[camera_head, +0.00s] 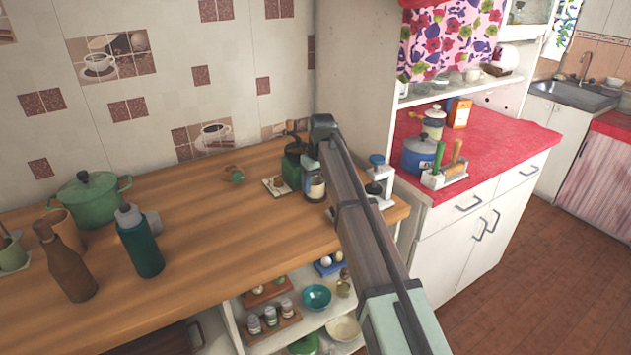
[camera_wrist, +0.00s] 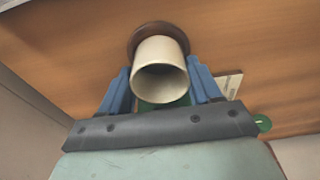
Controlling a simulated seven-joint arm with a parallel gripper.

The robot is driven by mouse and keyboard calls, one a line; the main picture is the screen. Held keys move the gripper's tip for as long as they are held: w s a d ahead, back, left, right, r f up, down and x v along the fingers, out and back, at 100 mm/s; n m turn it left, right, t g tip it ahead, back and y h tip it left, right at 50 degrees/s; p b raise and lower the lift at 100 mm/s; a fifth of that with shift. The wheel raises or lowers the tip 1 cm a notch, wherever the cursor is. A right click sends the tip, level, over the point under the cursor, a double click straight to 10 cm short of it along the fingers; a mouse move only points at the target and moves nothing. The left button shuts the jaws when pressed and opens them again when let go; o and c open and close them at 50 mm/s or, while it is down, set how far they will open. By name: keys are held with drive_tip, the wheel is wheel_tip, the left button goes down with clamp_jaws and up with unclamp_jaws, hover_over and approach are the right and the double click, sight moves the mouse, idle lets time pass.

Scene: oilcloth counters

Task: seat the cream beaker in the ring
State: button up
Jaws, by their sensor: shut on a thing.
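The cream beaker (camera_wrist: 160,72) is between the two blue fingers of my gripper (camera_wrist: 161,66) in the wrist view. My gripper is shut on it, with its open mouth toward the camera. A dark brown round ring (camera_wrist: 157,30) shows around the beaker's far end, over the wooden counter. I cannot tell whether the beaker's base is inside the ring or just above it.
A green grinder (camera_head: 291,170) stands close beside my arm's end on the wooden counter (camera_head: 215,235). A green bottle (camera_head: 140,245), brown bottle (camera_head: 66,262) and green pot (camera_head: 92,200) stand farther left. The counter's middle is clear.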

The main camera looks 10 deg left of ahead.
sight(319, 196)
drive_tip(key=shift+f, duration=0.35)
drive_tip(key=o, duration=1.1)
drive_tip(key=shift+o, duration=0.2)
wheel_tip(319, 196, up, 14)
drive_tip(key=s+d, duration=0.1)
drive_tip(key=shift+s+d+f, duration=0.15)
drive_tip(key=shift+s+d, duration=0.1)
